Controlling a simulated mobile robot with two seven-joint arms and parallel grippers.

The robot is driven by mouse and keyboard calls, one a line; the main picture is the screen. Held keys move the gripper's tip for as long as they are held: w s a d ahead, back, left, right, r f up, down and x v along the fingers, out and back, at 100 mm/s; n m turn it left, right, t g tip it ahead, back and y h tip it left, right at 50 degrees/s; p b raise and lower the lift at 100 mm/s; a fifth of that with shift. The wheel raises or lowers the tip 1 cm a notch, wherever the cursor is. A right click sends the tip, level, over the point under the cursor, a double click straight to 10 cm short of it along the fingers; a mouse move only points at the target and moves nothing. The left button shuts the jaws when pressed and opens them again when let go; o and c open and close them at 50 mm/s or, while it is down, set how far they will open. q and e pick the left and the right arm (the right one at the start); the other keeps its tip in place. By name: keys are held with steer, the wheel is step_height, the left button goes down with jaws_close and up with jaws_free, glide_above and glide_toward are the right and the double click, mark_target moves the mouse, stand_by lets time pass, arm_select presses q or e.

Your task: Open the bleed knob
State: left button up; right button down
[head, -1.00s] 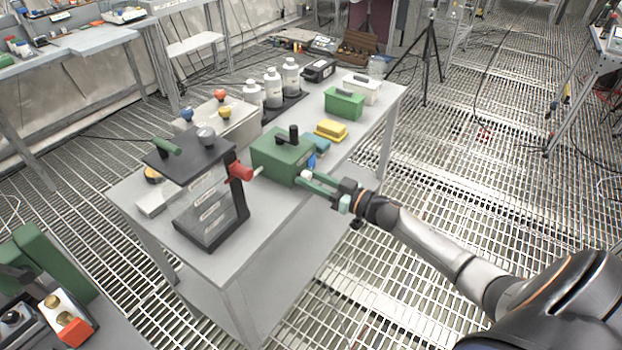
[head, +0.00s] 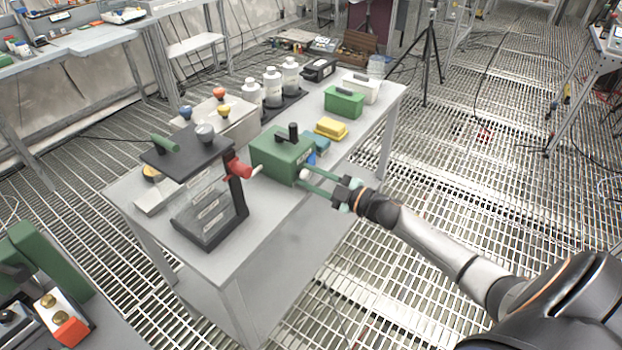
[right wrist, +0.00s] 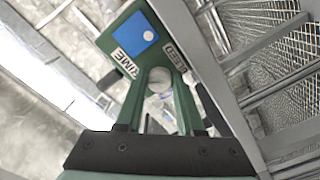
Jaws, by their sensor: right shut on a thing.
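The green pump box (head: 275,158) stands on the grey bench, with a black lever on top. In the right wrist view its end face (right wrist: 125,45) carries a blue square and labels that read PRIME and, partly, BLEED. The pale round bleed knob (right wrist: 160,80) is between the two green fingers of my right gripper (right wrist: 162,82), beside the BLEED label. In the head view the right gripper (head: 307,182) reaches the box's near right end and is shut on the knob (head: 304,175). The fingers partly cover the knob, so its turn angle cannot be told. My left gripper is not in view.
A black stand with a red knob (head: 238,168) is close left of the box. A blue block (head: 317,143) and a yellow block (head: 331,128) lie behind the gripper. White bottles (head: 271,86) stand farther back.

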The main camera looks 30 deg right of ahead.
steer(key=n+b, duration=0.1)
steer(key=n, duration=0.3)
steer(key=shift+f+n, duration=0.1)
steer(key=shift+n, duration=0.3)
steer(key=n+b, duration=0.1)
steer(key=n, duration=0.1)
steer(key=shift+n, duration=0.4)
steer(key=n+b, duration=0.2)
steer(key=n, duration=0.2)
steer(key=shift+b, duration=0.3)
steer(key=n+b, duration=0.1)
steer(key=n, duration=0.2)
steer(key=n+b, duration=0.2)
steer(key=shift+n, duration=0.3)
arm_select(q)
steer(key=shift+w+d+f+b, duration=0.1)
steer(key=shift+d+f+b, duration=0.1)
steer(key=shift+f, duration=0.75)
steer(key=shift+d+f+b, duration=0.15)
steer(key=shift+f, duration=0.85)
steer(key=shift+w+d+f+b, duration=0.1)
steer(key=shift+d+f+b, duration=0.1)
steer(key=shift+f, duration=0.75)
arm_select(e)
steer(key=shift+n, duration=1.2)
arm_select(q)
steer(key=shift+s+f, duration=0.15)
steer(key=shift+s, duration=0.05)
